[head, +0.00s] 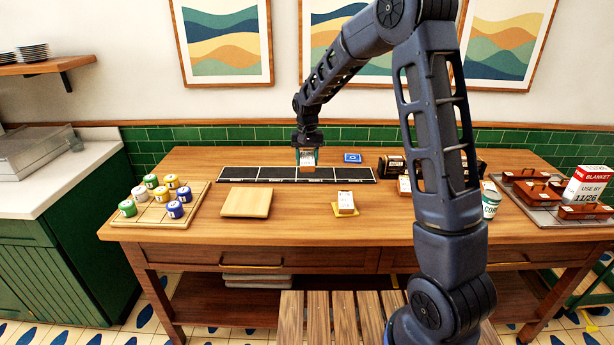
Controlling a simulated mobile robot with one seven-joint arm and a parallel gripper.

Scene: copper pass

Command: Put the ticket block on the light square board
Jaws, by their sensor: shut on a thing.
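My gripper (307,150) is over the black strip at the back of the table, shut on a small block (308,158) with a pale face and a reddish-brown part; the fingers partly hide it. I cannot tell whether the block clears the strip. The light square board (246,202) lies flat and empty in front of the strip, to the left of my gripper. A similar white and orange block (345,200) stands upright on a yellow square (338,211) to the right of the board. The print on either block is too small to read.
The black sectioned strip (240,174) runs along the back. A wooden tray (154,215) with several coloured-lid jars is at left. A blue square (352,158) lies behind. A metal tray (543,216) with brown boxes is at right. My arm hides part of the right side.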

